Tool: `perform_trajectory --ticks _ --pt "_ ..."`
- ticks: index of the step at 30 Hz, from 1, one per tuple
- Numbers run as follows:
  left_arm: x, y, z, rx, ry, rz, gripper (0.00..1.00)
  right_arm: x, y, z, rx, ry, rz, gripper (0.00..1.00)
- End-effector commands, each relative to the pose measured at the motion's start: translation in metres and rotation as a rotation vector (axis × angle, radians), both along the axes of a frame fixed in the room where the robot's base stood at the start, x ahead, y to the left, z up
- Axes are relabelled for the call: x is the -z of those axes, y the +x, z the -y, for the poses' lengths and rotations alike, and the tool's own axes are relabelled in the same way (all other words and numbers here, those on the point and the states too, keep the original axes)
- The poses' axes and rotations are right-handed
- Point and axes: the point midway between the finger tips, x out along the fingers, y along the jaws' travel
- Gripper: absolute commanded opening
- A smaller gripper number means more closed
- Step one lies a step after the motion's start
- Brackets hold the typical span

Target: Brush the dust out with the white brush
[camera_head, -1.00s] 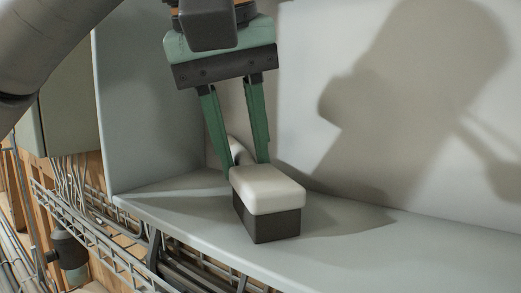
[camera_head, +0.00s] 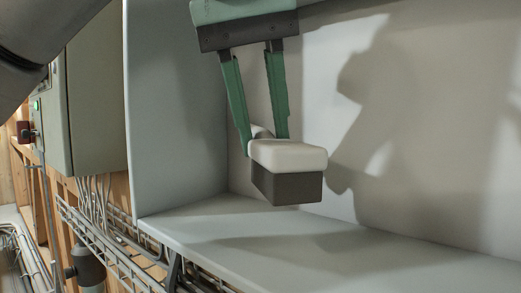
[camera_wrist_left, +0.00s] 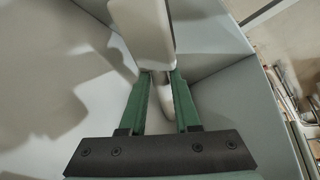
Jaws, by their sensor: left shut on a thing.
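The white brush (camera_head: 288,155) has a white top and a dark grey bristle block (camera_head: 287,187) below. In the head view it hangs above the grey shelf (camera_head: 230,232), clear of it, roughly level. My left gripper (camera_head: 264,145) is shut on the brush's white handle, behind the block. The left wrist view shows the handle between the green fingers (camera_wrist_left: 160,75) and the white brush body (camera_wrist_left: 147,30) beyond them. I cannot make out any dust. My right gripper is not in view.
A grey side wall (camera_head: 178,110) and a pale back wall (camera_head: 320,60) close in the shelf. A grey-green cabinet (camera_head: 95,100) stands at the left. A wire cable tray (camera_head: 105,232) runs below the shelf's front edge. The shelf surface right of the brush is clear.

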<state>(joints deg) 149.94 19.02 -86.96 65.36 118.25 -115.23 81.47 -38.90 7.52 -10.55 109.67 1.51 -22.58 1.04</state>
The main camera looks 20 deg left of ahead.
Motion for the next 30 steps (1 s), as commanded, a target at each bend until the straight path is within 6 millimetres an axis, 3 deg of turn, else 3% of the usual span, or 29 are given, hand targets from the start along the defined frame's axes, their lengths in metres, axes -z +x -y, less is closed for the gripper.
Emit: perform_trajectory --ticks 13,22,30 --pt "-0.009 0.001 0.001 0.003 -0.005 0.007 0.0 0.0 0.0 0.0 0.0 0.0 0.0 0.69" --pt "-0.033 0.001 0.001 0.001 -0.003 0.009 0.0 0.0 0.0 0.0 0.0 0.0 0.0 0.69" --pt "-0.037 0.001 0.001 0.003 -0.005 0.007 0.0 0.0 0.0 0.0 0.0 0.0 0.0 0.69"
